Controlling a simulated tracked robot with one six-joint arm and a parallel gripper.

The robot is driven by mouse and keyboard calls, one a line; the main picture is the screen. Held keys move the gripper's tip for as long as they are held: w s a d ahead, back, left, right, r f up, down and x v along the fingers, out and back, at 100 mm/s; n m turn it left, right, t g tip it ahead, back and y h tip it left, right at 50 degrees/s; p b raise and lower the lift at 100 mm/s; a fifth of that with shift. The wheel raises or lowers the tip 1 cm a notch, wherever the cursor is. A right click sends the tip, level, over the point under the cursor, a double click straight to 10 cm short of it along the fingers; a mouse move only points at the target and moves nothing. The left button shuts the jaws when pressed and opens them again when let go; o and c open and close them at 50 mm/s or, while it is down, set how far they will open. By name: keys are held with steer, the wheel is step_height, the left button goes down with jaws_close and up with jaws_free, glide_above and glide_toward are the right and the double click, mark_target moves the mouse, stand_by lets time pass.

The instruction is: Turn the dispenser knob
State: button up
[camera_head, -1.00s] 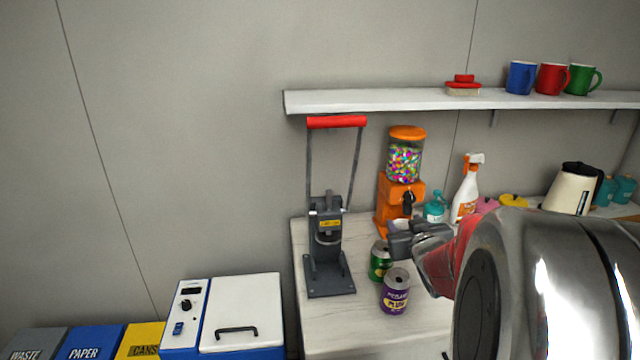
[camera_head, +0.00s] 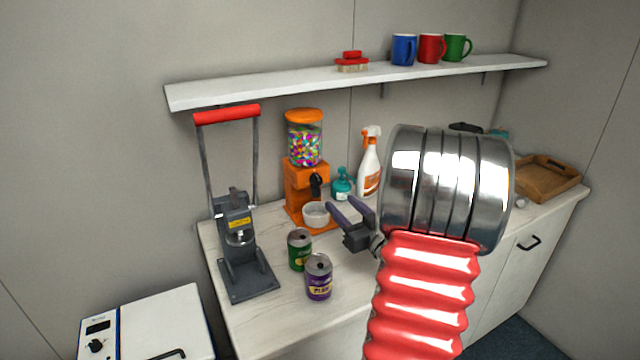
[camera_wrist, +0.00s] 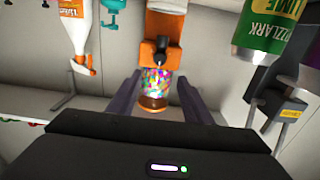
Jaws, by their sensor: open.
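The orange dispenser (camera_head: 306,176) stands on the white counter, with a clear globe of colourful candy and an orange lid. Its black knob (camera_head: 316,185) is on the front, above a white bowl (camera_head: 316,213). My gripper (camera_head: 341,203) is open and empty, in front of the dispenser and to the right of the bowl, apart from the knob. In the wrist view the dispenser appears upside down, its knob (camera_wrist: 161,44) ahead of and between my two spread fingers (camera_wrist: 157,82).
A green can (camera_head: 299,250) and a purple can (camera_head: 318,278) stand in front of the dispenser. A lever press (camera_head: 243,245) is at left. A teal bottle (camera_head: 342,184) and a spray bottle (camera_head: 369,163) stand to the right. A shelf (camera_head: 270,87) runs above.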

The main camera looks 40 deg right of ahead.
mark_target(319, 182)
steer(key=x, duration=1.4)
steer(key=shift+s, duration=0.1)
steer(key=shift+c, duration=0.6)
steer(key=c, duration=0.9)
